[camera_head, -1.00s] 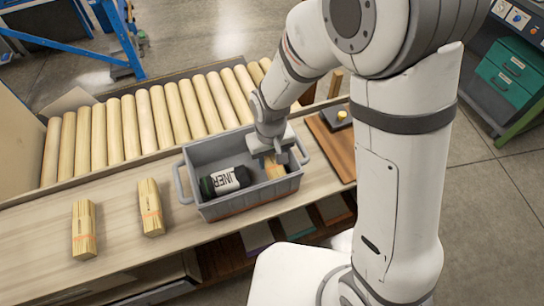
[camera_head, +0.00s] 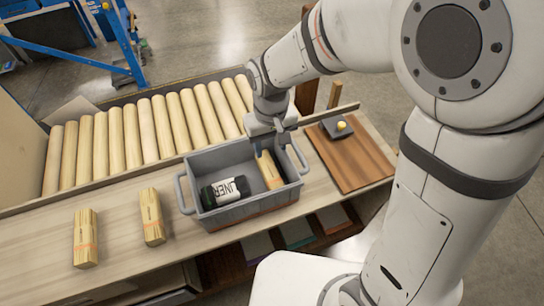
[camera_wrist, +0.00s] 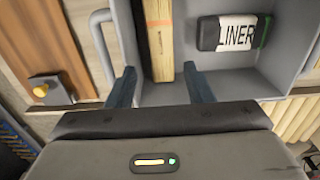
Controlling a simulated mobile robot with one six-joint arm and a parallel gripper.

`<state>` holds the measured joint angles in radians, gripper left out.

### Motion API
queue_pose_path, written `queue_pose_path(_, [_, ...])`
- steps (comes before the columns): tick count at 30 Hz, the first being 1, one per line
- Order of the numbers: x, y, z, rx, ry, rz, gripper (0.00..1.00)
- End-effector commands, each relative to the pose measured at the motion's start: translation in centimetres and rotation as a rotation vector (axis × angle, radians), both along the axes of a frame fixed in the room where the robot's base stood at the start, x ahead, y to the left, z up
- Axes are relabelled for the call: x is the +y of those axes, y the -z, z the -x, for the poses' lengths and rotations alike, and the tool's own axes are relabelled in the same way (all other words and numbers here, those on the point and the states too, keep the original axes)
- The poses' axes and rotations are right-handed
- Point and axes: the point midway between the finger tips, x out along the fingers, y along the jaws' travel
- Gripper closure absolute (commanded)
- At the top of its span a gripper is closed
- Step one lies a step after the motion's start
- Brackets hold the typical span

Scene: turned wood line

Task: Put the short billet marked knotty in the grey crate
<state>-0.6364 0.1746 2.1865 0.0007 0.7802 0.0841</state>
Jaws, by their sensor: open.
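The grey crate (camera_head: 245,208) stands on the bench in the head view, and its inside also shows in the wrist view (camera_wrist: 225,82). A pale wooden billet (camera_head: 269,170) lies inside it against the right side; it also shows in the wrist view (camera_wrist: 159,42), its marking not readable. My gripper (camera_wrist: 160,85) is open and empty, above the crate's right end and apart from the billet. Two more short billets, one (camera_head: 152,217) and another (camera_head: 86,238), each with an orange band, stand or lie on the bench left of the crate; their small markings are unreadable.
A dark container labelled LINER (camera_head: 222,191) lies in the crate's left part. Long round wooden pieces (camera_head: 145,135) fill a rack behind the bench. A brown board (camera_head: 350,165) and a dark block with a yellow knob (camera_head: 338,127) are to the right.

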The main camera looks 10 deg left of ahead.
Motion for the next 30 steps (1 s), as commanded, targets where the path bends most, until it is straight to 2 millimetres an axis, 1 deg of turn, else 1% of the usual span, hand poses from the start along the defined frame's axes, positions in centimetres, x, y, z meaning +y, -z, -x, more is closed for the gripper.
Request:
queue_pose_path(1, [0.0,-0.9,-0.1,-0.003,0.000,-0.002,0.53])
queue_pose_path(3, [0.0,-1.8,-0.1,-0.003,0.000,-0.002,0.53])
queue_pose_path(6, [0.0,-2.6,0.0,-0.001,0.001,-0.001,0.53])
queue_pose_path(14, [-0.2,-3.0,-0.1,-0.001,0.004,-0.001,0.53])
queue_pose_path(17, [-1.4,-3.7,-0.2,-0.011,0.029,-0.008,0.53])
queue_pose_path(20, [-4.2,-5.1,-0.4,-0.034,0.086,-0.022,0.53])
queue_pose_path(23, [-8.1,-6.8,-0.1,-0.069,0.165,-0.040,0.53])
queue_pose_path(24, [-9.7,-7.4,0.2,-0.084,0.198,-0.046,0.53])
queue_pose_path(26, [-12.0,-8.2,0.8,-0.106,0.247,-0.053,0.53])
queue_pose_path(27, [-13.5,-8.7,1.3,-0.121,0.281,-0.058,0.53])
queue_pose_path(30, [-16.9,-9.7,2.8,-0.160,0.363,-0.066,0.53])
